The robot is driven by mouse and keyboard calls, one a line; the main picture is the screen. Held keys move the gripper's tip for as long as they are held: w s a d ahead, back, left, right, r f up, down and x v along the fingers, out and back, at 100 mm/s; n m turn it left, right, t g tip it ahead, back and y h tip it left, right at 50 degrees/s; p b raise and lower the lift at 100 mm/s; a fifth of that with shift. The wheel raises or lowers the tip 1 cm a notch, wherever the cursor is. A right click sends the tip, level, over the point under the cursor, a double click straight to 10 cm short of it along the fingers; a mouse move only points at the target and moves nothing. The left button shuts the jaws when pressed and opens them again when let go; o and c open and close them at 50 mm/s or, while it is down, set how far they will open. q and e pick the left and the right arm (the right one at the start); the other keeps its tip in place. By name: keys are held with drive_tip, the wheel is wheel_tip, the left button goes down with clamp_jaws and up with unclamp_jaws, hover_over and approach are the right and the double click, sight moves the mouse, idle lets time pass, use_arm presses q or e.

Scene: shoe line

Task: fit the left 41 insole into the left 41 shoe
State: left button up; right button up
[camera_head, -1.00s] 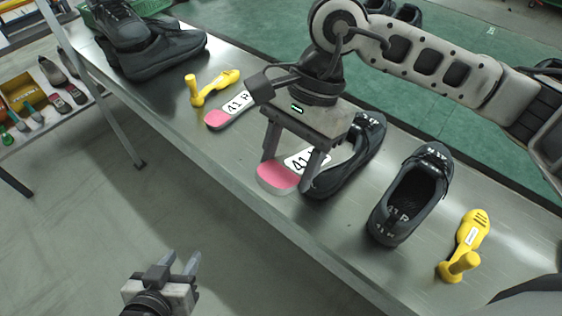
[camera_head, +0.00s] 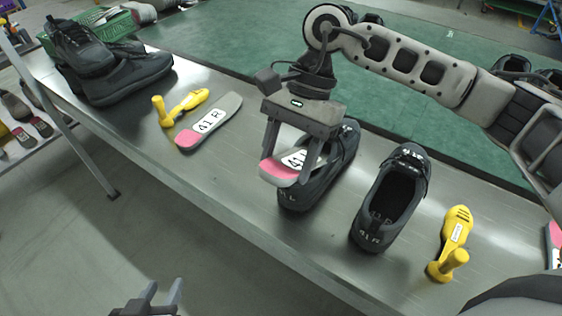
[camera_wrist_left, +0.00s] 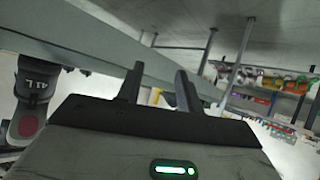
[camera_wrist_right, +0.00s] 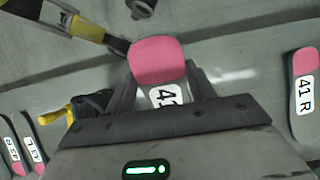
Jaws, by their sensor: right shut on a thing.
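My right gripper (camera_head: 287,169) is shut on a pink-heeled insole (camera_head: 279,172), held above the heel end of a dark shoe (camera_head: 339,171). Its label starts with 41; a finger hides the rest. In the right wrist view the pink heel (camera_wrist_right: 157,58) sticks out past the fingers. The insole and gripper cover much of that shoe's opening. A label reading 41 L (camera_wrist_left: 38,84) shows at the left of the left wrist view. My left gripper (camera_head: 160,293) is open and empty at the bottom of the head view, off the table's front edge.
The 41 R shoe (camera_head: 378,212) stands to the right, with a yellow tool (camera_head: 456,232) beyond it. The 41 R insole (camera_head: 222,113) and another yellow tool (camera_head: 190,101) lie to the left. Larger dark shoes (camera_head: 110,72) stand at the table's far left.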

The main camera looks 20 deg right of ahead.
sight(300, 161)
drive_tip(key=shift+w+d+f+b, duration=0.65)
drive_tip(key=shift+d+b, duration=0.2)
drive_tip(key=shift+w+d+f+t+h+b, duration=0.15)
drive_tip(key=shift+w+d+f+b, duration=0.15)
drive_tip(key=shift+w+d+b, duration=0.35)
drive_tip(key=shift+w+d+f+t+h+b, duration=0.15)
drive_tip(key=shift+w+d+f+b, duration=0.2)
drive_tip(key=shift+d+b, duration=0.3)
drive_tip(key=shift+w+d+f+b, duration=0.35)
drive_tip(key=shift+w+d+b, duration=0.3)
drive_tip(key=shift+d, duration=0.2)
drive_tip(key=shift+a+f+t+h+b, duration=0.1)
drive_tip(key=shift+f+t+h+b, duration=0.25)
drive_tip(key=shift+f+b, duration=0.25)
use_arm(q)
drive_tip(key=f, duration=0.2)
drive_tip(key=shift+s+d+f+t, duration=0.15)
drive_tip(key=shift+d+f+t, duration=0.05)
drive_tip(key=shift+f+t, duration=0.2)
use_arm(e)
drive_tip(key=shift+s, duration=0.15)
drive_tip(key=shift+f, duration=0.15)
use_arm(q)
drive_tip(key=shift+s+f, duration=0.1)
drive_tip(key=shift+f, duration=0.05)
use_arm(e)
drive_tip(key=o, duration=1)
drive_tip(key=shift+o, duration=0.2)
